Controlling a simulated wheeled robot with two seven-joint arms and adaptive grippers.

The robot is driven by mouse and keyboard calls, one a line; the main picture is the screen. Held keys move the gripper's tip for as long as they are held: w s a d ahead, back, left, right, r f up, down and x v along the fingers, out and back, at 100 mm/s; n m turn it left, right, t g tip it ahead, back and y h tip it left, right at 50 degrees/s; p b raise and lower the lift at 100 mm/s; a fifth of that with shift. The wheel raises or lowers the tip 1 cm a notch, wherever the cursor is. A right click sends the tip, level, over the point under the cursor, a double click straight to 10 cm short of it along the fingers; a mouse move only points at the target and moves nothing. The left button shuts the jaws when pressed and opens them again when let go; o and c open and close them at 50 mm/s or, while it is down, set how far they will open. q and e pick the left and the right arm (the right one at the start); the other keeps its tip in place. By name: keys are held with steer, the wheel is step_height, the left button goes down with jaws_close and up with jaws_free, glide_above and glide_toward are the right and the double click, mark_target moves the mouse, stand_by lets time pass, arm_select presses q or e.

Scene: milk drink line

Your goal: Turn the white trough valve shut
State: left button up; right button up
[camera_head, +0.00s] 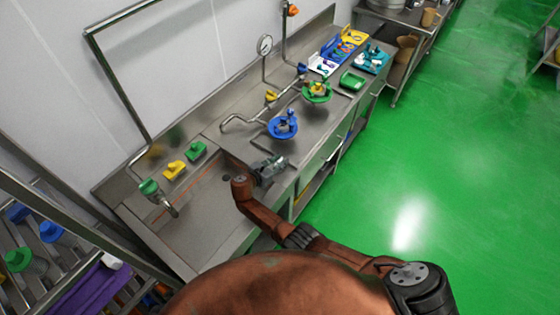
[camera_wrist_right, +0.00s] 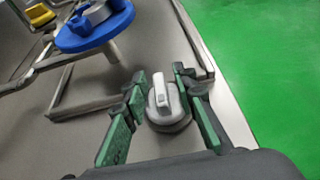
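The white trough valve (camera_wrist_right: 162,92) is a light grey-white knob with a raised bar handle on a round base, on the metal surface in the right wrist view. My right gripper (camera_wrist_right: 159,78) has its green-padded fingers on either side of the knob. The fingers are apart, with a narrow gap visible beside the handle, so the gripper looks open around it. In the head view my right gripper (camera_head: 268,168) is over the front edge of the sink counter, and the valve is not clearly distinguishable there. My left gripper is not in view.
A blue round handwheel (camera_head: 283,124) stands just beyond the gripper, with a green handwheel (camera_head: 317,90) farther back. Green (camera_head: 196,150) and yellow (camera_head: 174,169) pieces sit on the counter's left. The green floor (camera_head: 430,150) to the right is clear.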

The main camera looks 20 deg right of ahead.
mark_target(280, 161)
steer(key=shift+a+r, duration=0.1)
step_height(280, 161, up, 10)
steer(key=shift+f, duration=0.1)
stand_by(0.6)
steer(key=shift+s+f, duration=0.1)
stand_by(0.3)
